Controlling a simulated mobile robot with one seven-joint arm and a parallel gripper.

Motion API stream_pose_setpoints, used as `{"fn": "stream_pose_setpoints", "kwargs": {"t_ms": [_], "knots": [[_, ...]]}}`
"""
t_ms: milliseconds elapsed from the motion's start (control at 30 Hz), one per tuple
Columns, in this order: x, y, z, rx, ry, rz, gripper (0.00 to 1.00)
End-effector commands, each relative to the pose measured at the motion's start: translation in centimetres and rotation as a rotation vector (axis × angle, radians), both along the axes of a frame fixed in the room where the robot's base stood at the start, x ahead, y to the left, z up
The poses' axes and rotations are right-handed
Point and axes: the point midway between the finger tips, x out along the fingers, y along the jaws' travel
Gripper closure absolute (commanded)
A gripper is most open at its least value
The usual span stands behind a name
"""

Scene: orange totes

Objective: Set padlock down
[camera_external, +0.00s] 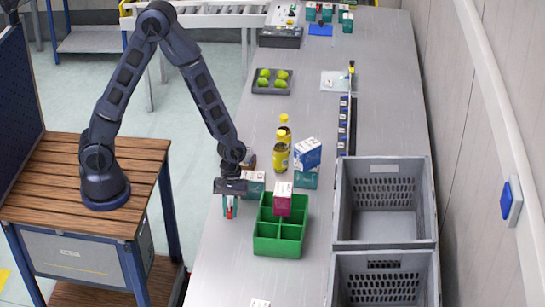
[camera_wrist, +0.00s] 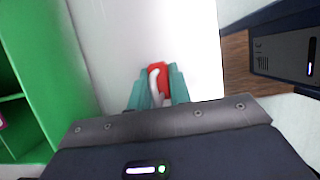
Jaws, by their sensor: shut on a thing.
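The padlock (camera_external: 229,213) shows as a small red body low between my gripper's teal fingers. In the wrist view its red body (camera_wrist: 163,71) and pale curved shackle (camera_wrist: 153,84) sit between the fingers. My gripper (camera_external: 229,207) points down and is shut on the padlock, over the left side of the grey table (camera_external: 222,262), left of the green compartment box. In the wrist view my gripper (camera_wrist: 159,80) is seen from behind. The fingers hide part of the padlock. I cannot tell whether it touches the table.
The green compartment box (camera_external: 278,246) stands close on the right, with a magenta carton (camera_external: 283,198) at it. Yellow bottles (camera_external: 277,155) and a blue-white carton (camera_external: 308,154) stand behind. Grey crates (camera_external: 385,243) line the right. The table is bare in front of my gripper; its left edge is near.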

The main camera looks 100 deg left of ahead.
Motion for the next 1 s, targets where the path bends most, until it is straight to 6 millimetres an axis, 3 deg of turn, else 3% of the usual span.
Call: {"fn": "stream_pose_setpoints", "kwargs": {"t_ms": [267,300,400,767,1000], "knots": [[0.0,0.0,-0.3,0.0,0.0,0.001,1.0],[0.0,0.0,-0.3,0.0,0.0,0.001,0.73],[0.0,0.0,-0.3,0.0,0.0,0.0,0.59],[0.0,0.1,0.2,0.0,-0.001,-0.001,0.59],[0.1,1.1,2.8,0.002,-0.004,-0.001,0.59]]}}
